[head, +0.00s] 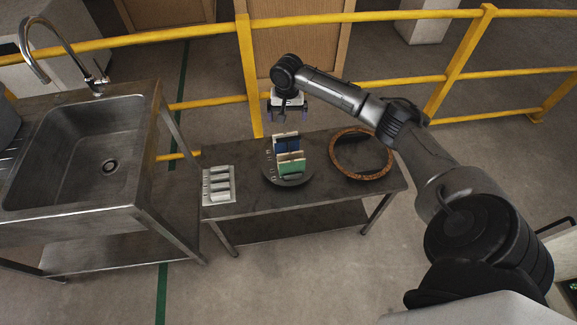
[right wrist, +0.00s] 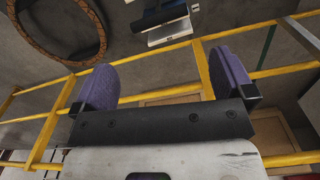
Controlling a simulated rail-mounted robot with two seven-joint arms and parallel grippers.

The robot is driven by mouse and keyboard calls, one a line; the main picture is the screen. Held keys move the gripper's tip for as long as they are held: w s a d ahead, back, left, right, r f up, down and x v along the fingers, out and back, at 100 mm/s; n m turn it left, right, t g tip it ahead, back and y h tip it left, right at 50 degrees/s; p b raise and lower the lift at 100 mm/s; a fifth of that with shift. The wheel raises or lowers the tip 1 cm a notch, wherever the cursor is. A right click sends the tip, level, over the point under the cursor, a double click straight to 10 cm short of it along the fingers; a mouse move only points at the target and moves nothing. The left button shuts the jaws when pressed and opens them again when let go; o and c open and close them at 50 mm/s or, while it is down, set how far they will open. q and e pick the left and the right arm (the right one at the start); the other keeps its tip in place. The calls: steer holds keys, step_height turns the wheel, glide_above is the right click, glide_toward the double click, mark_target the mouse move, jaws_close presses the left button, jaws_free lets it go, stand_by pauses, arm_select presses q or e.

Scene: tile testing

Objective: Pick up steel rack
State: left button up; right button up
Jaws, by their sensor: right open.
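A pale grey metal rack (head: 219,186) with several bars, which looks like the steel rack, lies at the left end of the dark table. Beside it, a round dark plate (head: 288,181) carries upright tiles, a blue one (head: 288,145) and a green one (head: 291,163), with pale pieces around them. My right gripper (head: 287,107) is above and behind the table's back edge, apart from the rack and the tiles. In the right wrist view its purple fingers (right wrist: 165,82) are wide apart with nothing between them. My left gripper is out of view.
A brown ring (head: 361,173) lies on the right of the table (head: 250,205). A steel sink unit (head: 140,200) with a tap stands to the left. Yellow railings (head: 250,75) run behind the table. The table's front strip is clear.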

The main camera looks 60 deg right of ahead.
mark_target(288, 138)
steer(key=f, duration=0.2)
steer(key=f+b, duration=0.1)
steer(key=f, duration=0.2)
steer(key=f+b, duration=0.1)
steer(key=f, duration=0.2)
steer(key=shift+d+f, duration=0.2)
steer(key=shift+d, duration=0.05)
steer(key=shift+f+b, duration=1.2)
steer(key=shift+f, duration=1.45)
steer(key=shift+r, duration=0.1)
steer(key=c, duration=1.2)
steer(key=shift+a+r, duration=0.1)
steer(key=shift+r, duration=0.1)
